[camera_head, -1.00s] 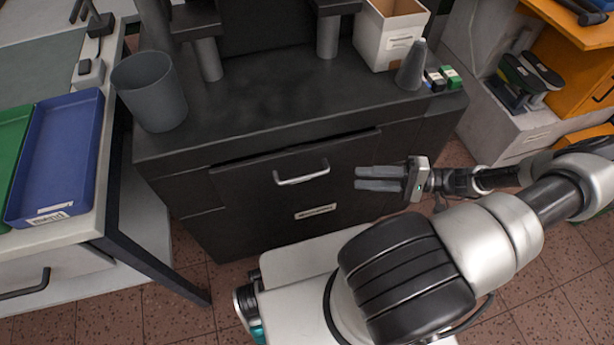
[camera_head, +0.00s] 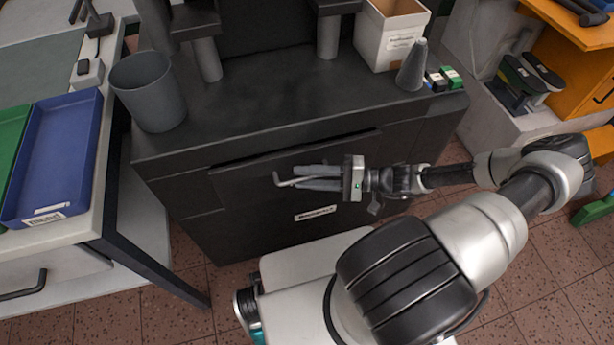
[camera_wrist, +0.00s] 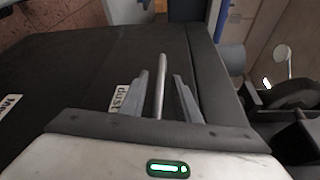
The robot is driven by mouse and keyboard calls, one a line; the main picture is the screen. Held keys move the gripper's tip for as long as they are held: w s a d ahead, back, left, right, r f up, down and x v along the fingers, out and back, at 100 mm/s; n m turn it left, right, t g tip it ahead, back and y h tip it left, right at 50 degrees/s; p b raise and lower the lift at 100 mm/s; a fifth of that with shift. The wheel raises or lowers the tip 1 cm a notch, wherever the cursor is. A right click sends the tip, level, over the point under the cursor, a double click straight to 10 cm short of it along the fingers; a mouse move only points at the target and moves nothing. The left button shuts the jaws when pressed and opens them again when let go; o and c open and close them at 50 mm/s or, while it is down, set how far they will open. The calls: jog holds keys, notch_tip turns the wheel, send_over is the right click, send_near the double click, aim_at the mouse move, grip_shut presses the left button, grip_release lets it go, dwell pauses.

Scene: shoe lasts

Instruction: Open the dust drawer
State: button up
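The drawer (camera_head: 245,205) is a wide dark front in the black cabinet, and it looks closed. Its pale bar handle (camera_head: 284,182) sits near the top of the front, partly hidden by my fingers. My gripper (camera_head: 312,178) reaches in from the right at the handle. In the wrist view the handle bar (camera_wrist: 160,88) lies between the two fingers of my gripper (camera_wrist: 160,82), with gaps visible on both sides. The fingers are open and not clamped on the bar. A white label reading "dust" (camera_wrist: 119,98) shows beside the left finger.
The cabinet top (camera_head: 270,95) holds a grey bin (camera_head: 150,92), a white box (camera_head: 390,35) and a grey cone (camera_head: 412,66). A table with a blue tray (camera_head: 60,160) stands at the left. Tiled floor (camera_head: 560,260) shows at the lower right.

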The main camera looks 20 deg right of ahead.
grip_shut()
